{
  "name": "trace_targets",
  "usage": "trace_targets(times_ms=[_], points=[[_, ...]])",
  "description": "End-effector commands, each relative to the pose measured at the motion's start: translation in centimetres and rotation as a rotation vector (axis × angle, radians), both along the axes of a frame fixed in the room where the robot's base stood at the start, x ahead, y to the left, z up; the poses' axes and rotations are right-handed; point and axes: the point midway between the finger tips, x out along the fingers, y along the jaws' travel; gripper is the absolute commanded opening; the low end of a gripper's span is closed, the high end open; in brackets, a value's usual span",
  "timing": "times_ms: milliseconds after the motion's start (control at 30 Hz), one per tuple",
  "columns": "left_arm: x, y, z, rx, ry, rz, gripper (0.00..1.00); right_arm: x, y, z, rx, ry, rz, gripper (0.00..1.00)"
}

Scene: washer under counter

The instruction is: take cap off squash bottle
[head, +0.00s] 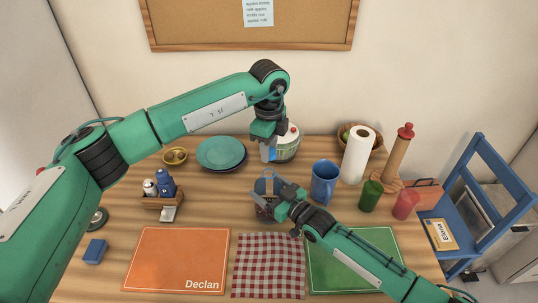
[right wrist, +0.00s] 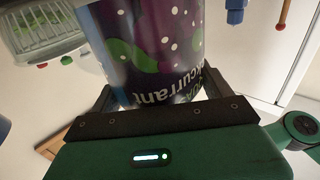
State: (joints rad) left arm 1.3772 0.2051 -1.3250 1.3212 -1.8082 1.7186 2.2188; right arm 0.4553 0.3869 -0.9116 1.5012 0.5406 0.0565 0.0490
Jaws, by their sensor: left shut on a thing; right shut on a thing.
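The squash bottle (right wrist: 150,45) fills the middle of the right wrist view, a dark purple cylinder with white dots, green shapes and lettering ending in "urrant". Its top is outside that view. My right gripper (right wrist: 155,100) is shut around its side. In the head view the dark bottle (head: 263,212) is partly covered by my right gripper (head: 276,198), near the table's middle. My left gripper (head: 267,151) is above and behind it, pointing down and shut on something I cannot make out. The cap cannot be told apart.
A pot with a red knob (head: 288,146) stands behind the left gripper. Plates (head: 221,153) lie left. The front mats (head: 175,258) are clear.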

Motion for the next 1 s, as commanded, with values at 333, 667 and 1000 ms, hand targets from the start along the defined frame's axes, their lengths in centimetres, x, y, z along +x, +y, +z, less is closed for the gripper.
trace_targets(times_ms=[333,667,1000], points=[[0.0,0.0,0.4,0.0,0.0,0.0,0.06,0.0,0.0,0.0,0.001,0.001,0.0,0.99],[0.0,0.0,0.3,0.0,0.001,0.0,0.06,-0.4,-0.4,-0.1,-0.001,0.001,0.0,1.0],[0.0,0.0,-0.6,0.0,0.001,0.0,0.06,-4.9,-4.9,-0.3,-0.001,0.003,-0.001,1.0]])
